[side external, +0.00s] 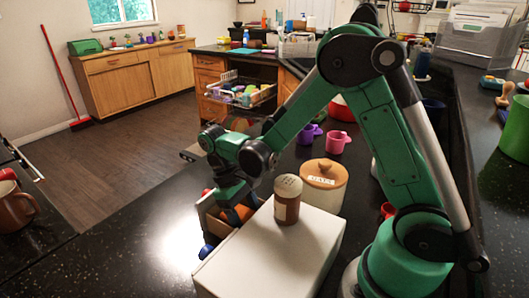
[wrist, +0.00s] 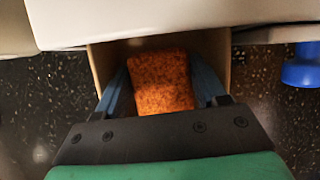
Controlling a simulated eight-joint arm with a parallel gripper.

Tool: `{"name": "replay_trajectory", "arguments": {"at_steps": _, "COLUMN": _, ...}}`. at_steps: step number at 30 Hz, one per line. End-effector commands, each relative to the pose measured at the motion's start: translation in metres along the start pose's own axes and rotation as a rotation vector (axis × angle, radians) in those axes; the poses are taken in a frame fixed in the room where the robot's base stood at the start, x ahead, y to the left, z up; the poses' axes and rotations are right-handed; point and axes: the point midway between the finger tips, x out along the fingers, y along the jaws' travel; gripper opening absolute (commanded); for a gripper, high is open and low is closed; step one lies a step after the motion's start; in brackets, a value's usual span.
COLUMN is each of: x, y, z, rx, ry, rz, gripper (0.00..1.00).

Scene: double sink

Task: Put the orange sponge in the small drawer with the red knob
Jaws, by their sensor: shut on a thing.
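The orange sponge (wrist: 160,82) is between the blue fingers of my gripper (wrist: 160,90) in the wrist view. My gripper is shut on it. Below it is an open small drawer (wrist: 103,62) with tan walls, and the sponge lies between those walls in the picture. In the side view the drawer (side external: 211,217) sticks out of a white cabinet (side external: 275,250), with a red knob (side external: 205,192) near its front. The sponge (side external: 240,214) shows orange under my gripper (side external: 236,200). Whether it touches the drawer floor is hidden.
A blue knob (wrist: 302,66) is right of the drawer in the wrist view. The dark counter (side external: 120,245) left of the drawer is clear.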

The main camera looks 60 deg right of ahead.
Motion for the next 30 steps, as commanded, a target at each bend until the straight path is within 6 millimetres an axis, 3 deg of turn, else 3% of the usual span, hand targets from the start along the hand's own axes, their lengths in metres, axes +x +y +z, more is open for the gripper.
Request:
{"name": "replay_trajectory", "arguments": {"at_steps": 6, "x": 0.004, "y": 0.0, "z": -0.002, "rx": 0.0, "ry": 0.0, "rz": 0.0, "gripper": 0.15}}
{"name": "replay_trajectory", "arguments": {"at_steps": 7, "x": 0.004, "y": 0.0, "z": -0.002, "rx": 0.0, "ry": 0.0, "rz": 0.0, "gripper": 0.73}}
{"name": "replay_trajectory", "arguments": {"at_steps": 9, "x": 0.004, "y": 0.0, "z": -0.002, "rx": 0.0, "ry": 0.0, "rz": 0.0, "gripper": 0.93}}
{"name": "replay_trajectory", "arguments": {"at_steps": 10, "x": 0.004, "y": 0.0, "z": -0.002, "rx": 0.0, "ry": 0.0, "rz": 0.0, "gripper": 0.96}}
{"name": "replay_trajectory", "arguments": {"at_steps": 17, "x": 0.001, "y": 0.0, "z": -0.001, "rx": 0.001, "ry": 0.0, "rz": 0.001, "gripper": 0.96}}
{"name": "replay_trajectory", "arguments": {"at_steps": 30, "x": -0.048, "y": 0.001, "z": -0.001, "rx": 0.001, "ry": -0.002, "rz": 0.001, "gripper": 0.96}}
